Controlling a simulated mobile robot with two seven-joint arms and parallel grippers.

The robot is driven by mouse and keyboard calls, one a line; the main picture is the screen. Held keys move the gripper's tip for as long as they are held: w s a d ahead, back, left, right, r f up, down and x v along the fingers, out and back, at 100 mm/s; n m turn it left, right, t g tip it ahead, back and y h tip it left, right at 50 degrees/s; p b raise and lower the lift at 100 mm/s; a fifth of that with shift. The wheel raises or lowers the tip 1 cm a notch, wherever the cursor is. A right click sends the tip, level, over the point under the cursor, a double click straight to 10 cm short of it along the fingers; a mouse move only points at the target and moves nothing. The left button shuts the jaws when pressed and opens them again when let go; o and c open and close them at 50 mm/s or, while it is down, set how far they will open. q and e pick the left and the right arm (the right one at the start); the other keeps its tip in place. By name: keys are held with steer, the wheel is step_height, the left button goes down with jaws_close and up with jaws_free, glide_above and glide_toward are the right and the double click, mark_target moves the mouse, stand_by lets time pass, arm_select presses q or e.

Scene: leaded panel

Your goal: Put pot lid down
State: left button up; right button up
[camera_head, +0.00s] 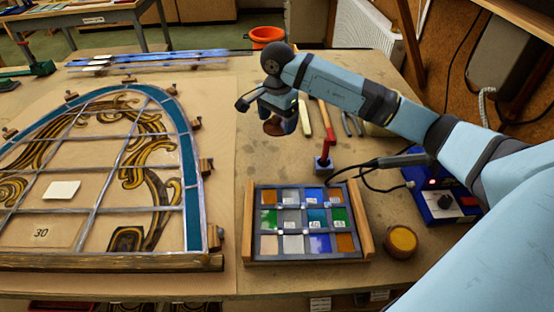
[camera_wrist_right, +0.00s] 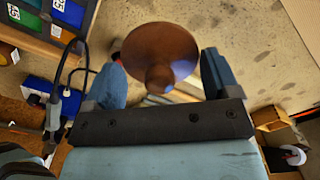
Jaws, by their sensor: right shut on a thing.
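The pot lid is a round brown disc with a small knob. It shows in the right wrist view (camera_wrist_right: 158,45) between the fingers and in the head view (camera_head: 273,127) under the hand, partly hidden. My right gripper (camera_head: 277,115) is shut on it and holds it over the back middle of the workbench; its two fingers flank the lid in the wrist view (camera_wrist_right: 160,80). I cannot tell the exact gap between lid and bench. A round amber-topped pot (camera_head: 401,241) stands at the front right of the bench. My left gripper is not in view.
The arched leaded panel (camera_head: 190,165) fills the left of the bench. A glass sample rack (camera_head: 250,230) sits front centre. A soldering iron (camera_head: 375,163), its blue station (camera_head: 440,205) and hand tools (camera_head: 328,118) lie to the right. Bare bench (camera_head: 225,130) lies left of the hand.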

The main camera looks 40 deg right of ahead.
steer(key=p, duration=0.1)
glide_above(278, 167)
step_height(278, 167, down, 10)
steer(key=shift+w, duration=0.1)
step_height(278, 167, down, 5)
steer(key=shift+f+p, duration=0.1)
steer(key=shift+p, duration=0.25)
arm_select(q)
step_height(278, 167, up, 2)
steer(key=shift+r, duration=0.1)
